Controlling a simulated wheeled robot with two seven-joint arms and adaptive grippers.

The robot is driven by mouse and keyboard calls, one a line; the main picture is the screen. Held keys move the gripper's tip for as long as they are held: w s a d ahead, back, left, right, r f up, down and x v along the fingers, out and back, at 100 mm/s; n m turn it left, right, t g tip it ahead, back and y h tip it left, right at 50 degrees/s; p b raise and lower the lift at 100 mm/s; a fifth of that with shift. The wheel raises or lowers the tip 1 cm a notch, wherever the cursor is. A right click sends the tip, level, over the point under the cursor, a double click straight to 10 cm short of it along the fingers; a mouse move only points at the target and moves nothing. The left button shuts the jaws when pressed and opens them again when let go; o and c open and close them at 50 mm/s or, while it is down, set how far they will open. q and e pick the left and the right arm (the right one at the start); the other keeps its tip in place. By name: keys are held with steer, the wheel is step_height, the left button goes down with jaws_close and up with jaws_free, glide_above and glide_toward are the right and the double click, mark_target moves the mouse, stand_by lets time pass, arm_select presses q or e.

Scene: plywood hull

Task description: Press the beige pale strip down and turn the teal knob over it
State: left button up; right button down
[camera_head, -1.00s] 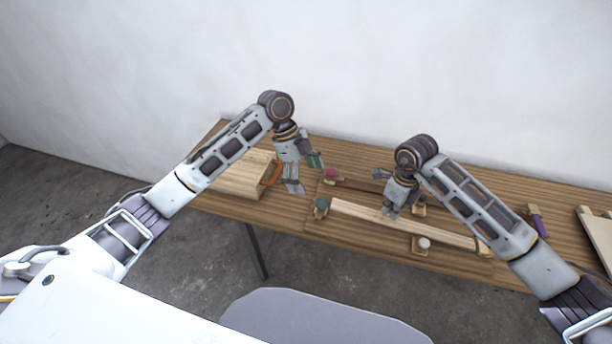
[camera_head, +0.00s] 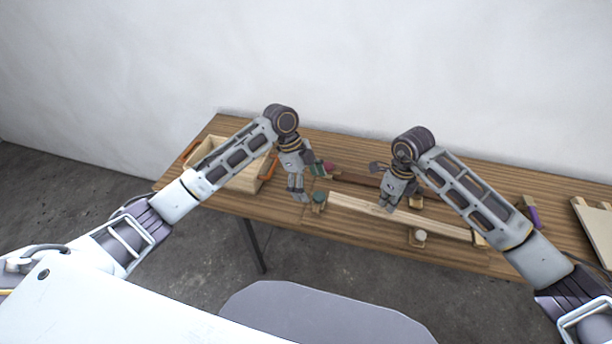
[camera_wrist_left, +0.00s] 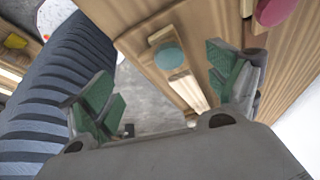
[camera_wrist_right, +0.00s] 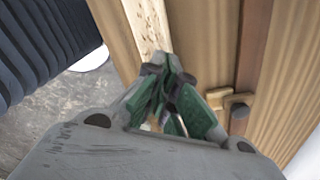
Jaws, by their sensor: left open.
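The pale beige strip (camera_head: 440,224) lies along the front part of the fixture on the table. The teal knob (camera_head: 319,198) is at the strip's left end; in the left wrist view the knob (camera_wrist_left: 168,57) sits on a small wooden block, beside the strip's end (camera_wrist_left: 188,92). My left gripper (camera_head: 298,196) is open and empty, just left of the knob, fingers pointing down. My right gripper (camera_head: 387,206) has its fingertips together over the strip's middle. In the right wrist view they are at the strip's edge (camera_wrist_right: 148,25); contact is unclear.
A white knob (camera_head: 420,235) sits on a block at the front edge. A crimson knob (camera_head: 323,168) and a dark brown strip (camera_head: 358,179) lie behind. A wooden box (camera_head: 240,180) stands left; a purple-handled tool (camera_head: 530,212) and a pale board (camera_head: 597,230) are right.

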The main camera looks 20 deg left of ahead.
mark_target(316, 198)
arm_select(q)
steer(key=shift+x, duration=3.25)
